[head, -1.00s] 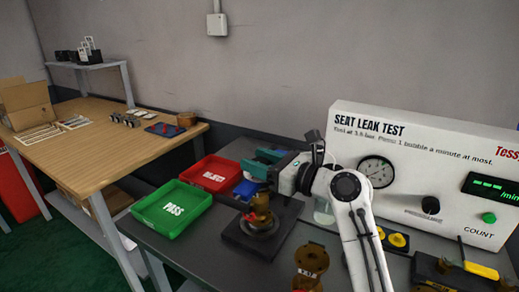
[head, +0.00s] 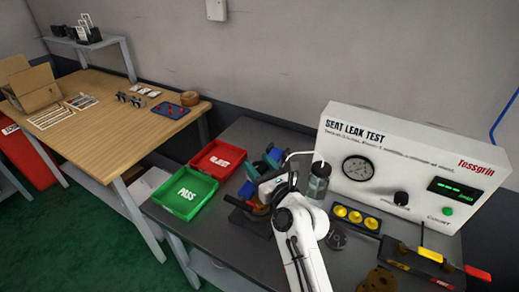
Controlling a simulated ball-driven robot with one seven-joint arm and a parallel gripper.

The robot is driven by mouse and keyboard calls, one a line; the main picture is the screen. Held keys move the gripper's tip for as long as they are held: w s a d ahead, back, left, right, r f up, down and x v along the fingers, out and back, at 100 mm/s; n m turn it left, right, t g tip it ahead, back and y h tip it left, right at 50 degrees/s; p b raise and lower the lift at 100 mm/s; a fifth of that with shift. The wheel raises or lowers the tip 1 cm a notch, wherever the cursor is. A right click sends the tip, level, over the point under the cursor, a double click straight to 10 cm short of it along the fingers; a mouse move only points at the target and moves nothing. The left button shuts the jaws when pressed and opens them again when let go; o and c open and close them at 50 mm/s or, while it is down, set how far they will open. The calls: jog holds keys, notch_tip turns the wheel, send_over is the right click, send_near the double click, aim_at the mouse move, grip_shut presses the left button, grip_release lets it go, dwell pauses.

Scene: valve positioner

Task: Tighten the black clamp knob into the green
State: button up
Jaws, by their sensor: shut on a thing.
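My gripper (head: 261,171), with teal fingers, is over the dark clamp fixture (head: 252,223) on the grey bench, just right of the trays. It is shut on what seems to be the black clamp knob, but my white wrist hides the knob and the contact. A little brass-coloured metal (head: 260,209) shows beside the wrist on the fixture. No green mark for the knob can be made out.
A green PASS tray (head: 183,207) and a red tray (head: 218,160) stand left of the gripper. The SEAT LEAK TEST panel (head: 411,152), a glass jar (head: 319,180) and a holder with yellow cups (head: 355,216) stand to the right. A brass flange (head: 380,279) is at the front.

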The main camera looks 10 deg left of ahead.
jog(key=shift+s+a+r+m+t+h+p, duration=0.1)
jog(key=shift+m+t+h+p, duration=0.5)
jog(key=shift+p, duration=0.5)
jog(key=shift+a+r+m+t+h+p, duration=0.1)
jog(key=shift+m+t+h+p, duration=0.25)
jog(key=shift+h+p, duration=0.55)
jog(key=shift+d+f+m+t+h+p, duration=0.2)
jog(key=shift+m+t+h+p, duration=0.15)
jog(key=shift+m+h+p, duration=0.45)
jog(key=shift+p, duration=0.3)
jog(key=o, duration=1)
